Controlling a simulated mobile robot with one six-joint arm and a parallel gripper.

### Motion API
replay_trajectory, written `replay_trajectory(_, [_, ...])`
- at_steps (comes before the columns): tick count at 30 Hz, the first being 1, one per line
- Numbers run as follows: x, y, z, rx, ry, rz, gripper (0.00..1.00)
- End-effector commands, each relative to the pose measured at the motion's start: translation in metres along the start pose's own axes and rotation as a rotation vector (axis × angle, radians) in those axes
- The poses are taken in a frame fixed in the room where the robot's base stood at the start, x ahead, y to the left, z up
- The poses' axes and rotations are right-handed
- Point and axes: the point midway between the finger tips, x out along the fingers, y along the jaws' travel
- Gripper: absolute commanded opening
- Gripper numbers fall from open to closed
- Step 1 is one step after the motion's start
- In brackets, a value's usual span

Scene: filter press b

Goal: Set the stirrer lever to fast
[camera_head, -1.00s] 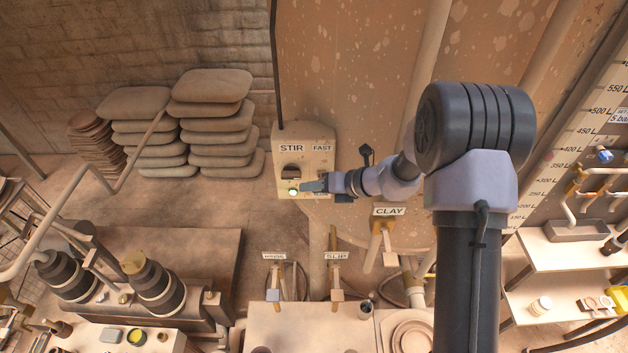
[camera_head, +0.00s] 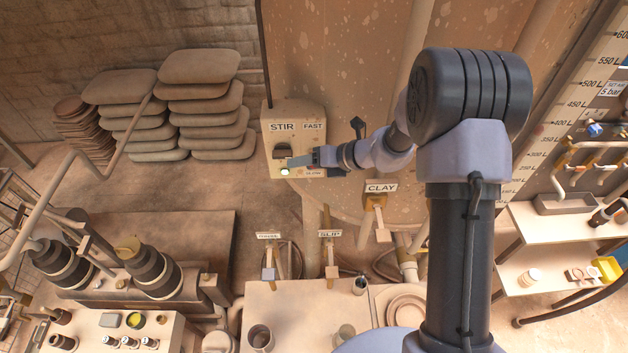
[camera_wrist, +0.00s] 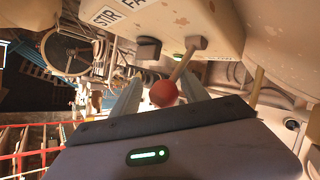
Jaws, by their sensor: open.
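The stirrer box (camera_head: 272,155), labelled STIR and FAST, is on the big tank's side in the head view. Its front has a dark part and a lit lamp (camera_head: 285,171). My gripper (camera_head: 318,156) is at the box's right part, below the FAST label (camera_head: 313,126), and hides the lever there. A lower label is partly covered. In the wrist view the lever (camera_wrist: 184,66) is a pale rod with a red ball knob (camera_wrist: 163,94). The open fingers (camera_wrist: 160,88) stand either side of the knob; I cannot tell whether they touch it.
The CLAY valve (camera_head: 378,214) hangs right of and below the box. Further valves, one marked SLIP (camera_head: 331,250), stand lower down over a pale bench (camera_head: 300,310). Stacked sacks (camera_head: 205,105) are at the left. A side table (camera_head: 560,240) with small items is at the right.

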Motion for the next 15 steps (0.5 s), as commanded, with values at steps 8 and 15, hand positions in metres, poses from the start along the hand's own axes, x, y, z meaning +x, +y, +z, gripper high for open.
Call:
replay_trajectory(8, [-0.037, 0.023, -0.012, -0.003, -0.011, 0.001, 0.52])
replay_trajectory(15, [-0.072, 0.039, -0.059, -0.001, -0.007, 0.0, 0.52])
